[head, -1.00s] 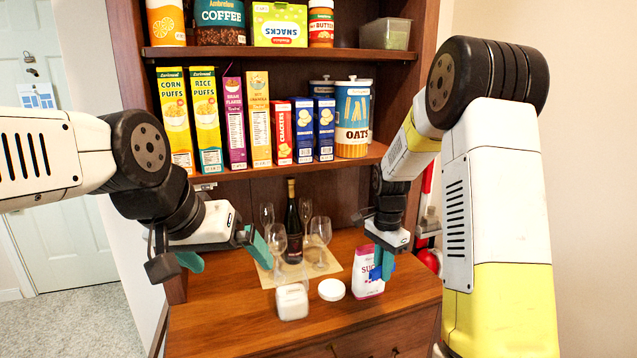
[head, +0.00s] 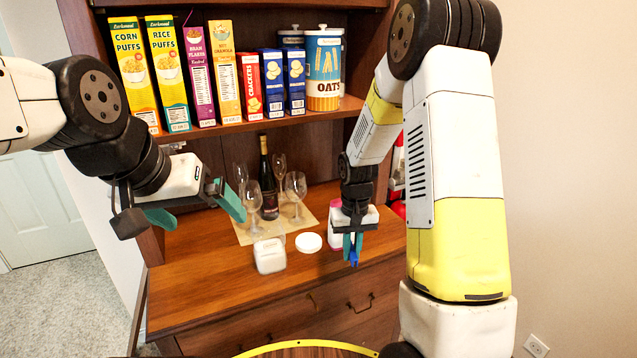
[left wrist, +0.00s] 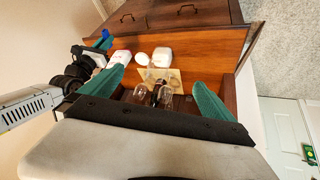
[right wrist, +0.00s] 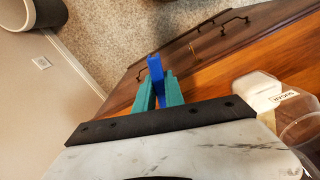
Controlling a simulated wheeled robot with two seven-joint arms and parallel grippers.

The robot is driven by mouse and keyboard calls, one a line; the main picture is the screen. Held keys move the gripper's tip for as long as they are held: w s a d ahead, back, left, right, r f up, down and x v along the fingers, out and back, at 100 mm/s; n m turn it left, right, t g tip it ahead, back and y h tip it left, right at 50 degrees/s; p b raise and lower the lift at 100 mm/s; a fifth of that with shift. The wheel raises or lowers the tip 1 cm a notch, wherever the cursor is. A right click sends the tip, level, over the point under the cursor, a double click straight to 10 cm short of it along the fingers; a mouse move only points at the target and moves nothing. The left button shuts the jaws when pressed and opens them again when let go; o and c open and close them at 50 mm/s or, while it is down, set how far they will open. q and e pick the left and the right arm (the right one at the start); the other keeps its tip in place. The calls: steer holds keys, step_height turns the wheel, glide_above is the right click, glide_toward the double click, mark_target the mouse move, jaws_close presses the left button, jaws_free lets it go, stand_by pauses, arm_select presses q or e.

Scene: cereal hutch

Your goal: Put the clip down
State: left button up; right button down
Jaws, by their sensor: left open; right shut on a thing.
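The blue clip (head: 354,254) is between the teal fingers of my right gripper (head: 352,245), in front of the sugar bag and near the front right of the hutch counter (head: 205,285). In the right wrist view the clip (right wrist: 156,68) sticks out past the fingertips of the right gripper (right wrist: 157,92), with the counter's front edge close beside it. My left gripper (head: 195,210) is open and empty above the left part of the counter. It also shows wide open in the left wrist view (left wrist: 155,90). The white-and-pink sugar bag (head: 335,232) is partly hidden behind my right gripper.
A white sugar canister (head: 270,256) and its round lid (head: 308,242) sit mid-counter. Behind them, a wine bottle (head: 268,185) and several glasses (head: 295,188) stand on a mat. Cereal boxes (head: 170,75) line the shelf above. The counter's front left is clear.

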arm_select(q)
steer(key=shift+c, duration=0.2)
steer(key=w+a+f+m+t+y, duration=0.1)
steer(key=w+a+f+m+t, duration=0.1)
steer(key=w, duration=0.7)
steer(key=w+a+f+m+t, duration=0.1)
steer(key=w+a+f+t, duration=0.1)
steer(key=w, duration=0.6)
steer(key=w+d+f+m+h, duration=0.2)
steer(key=d+f+h, duration=0.1)
steer(key=d, duration=0.4)
steer(key=w+d+f+m+g+h, duration=0.1)
steer(key=w+d+f+m+h, duration=0.1)
steer(key=d+f, duration=0.3)
steer(key=w+d+f+m+g+h, duration=0.1)
steer(key=w+d+f+m+h, duration=0.1)
steer(key=d, duration=0.9)
step_height(320, 180, down, 2)
steer(key=m+h, duration=0.1)
steer(key=h, duration=0.1)
steer(key=shift+w+h, duration=0.3)
steer(key=shift+h, duration=0.1)
arm_select(e)
steer(key=w+a+r+n, duration=0.4)
steer(key=a+r+n, duration=0.3)
steer(key=a+r, duration=0.3)
steer(key=shift+w+a+r, duration=0.15)
steer(key=shift+a+r, duration=0.15)
steer(key=shift+r, duration=0.1)
